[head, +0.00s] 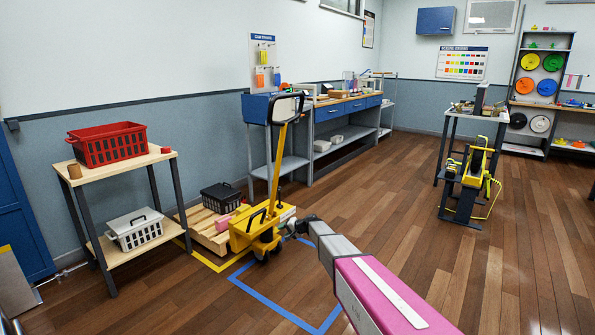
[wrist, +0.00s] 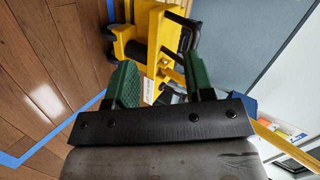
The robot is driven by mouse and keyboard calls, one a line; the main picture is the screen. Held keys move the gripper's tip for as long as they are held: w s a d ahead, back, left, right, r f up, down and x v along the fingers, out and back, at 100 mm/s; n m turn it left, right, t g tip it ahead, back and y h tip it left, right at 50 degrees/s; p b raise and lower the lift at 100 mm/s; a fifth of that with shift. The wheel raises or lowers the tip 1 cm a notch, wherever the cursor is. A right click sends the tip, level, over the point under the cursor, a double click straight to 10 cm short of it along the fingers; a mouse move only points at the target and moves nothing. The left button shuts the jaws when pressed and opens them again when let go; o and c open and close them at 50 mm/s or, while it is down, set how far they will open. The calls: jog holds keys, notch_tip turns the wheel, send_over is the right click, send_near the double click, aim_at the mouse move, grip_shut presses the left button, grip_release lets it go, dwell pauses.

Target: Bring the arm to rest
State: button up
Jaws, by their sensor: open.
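My arm (head: 375,290) reaches forward from the bottom of the head view, with a pink and grey link. My gripper (wrist: 163,68) shows in the wrist view with two green fingers apart and nothing between them. In the head view the gripper end (head: 297,226) is small and dark, close to the yellow pallet truck (head: 262,228). The truck also shows beyond the fingers in the wrist view (wrist: 150,25). I cannot tell whether the gripper touches it.
A wooden pallet (head: 207,236) with a black crate (head: 221,197) lies behind the truck. A shelf table (head: 88,178) with a red basket (head: 107,144) stands left. Blue tape (head: 275,307) marks the floor. Open wooden floor (head: 400,215) lies right, before a black and yellow machine (head: 470,185).

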jog(key=s+d+r+n+g+h, duration=0.1)
jog(key=s+d+r+h, duration=0.1)
jog(key=s+d, duration=0.7)
jog(key=s+d+r+n+g+h, duration=0.1)
jog(key=s+d+h, duration=0.4)
jog(key=s, duration=1.6)
jog(key=s+d+r+n+g+h, duration=0.1)
jog(key=s+d+r+g+h, duration=0.2)
jog(key=s+d, duration=0.9)
jog(key=s, duration=0.2)
jog(key=shift+s+d+r+h, duration=0.25)
jog(key=shift+s+d+h, duration=0.05)
jog(key=shift+s+d, duration=0.1)
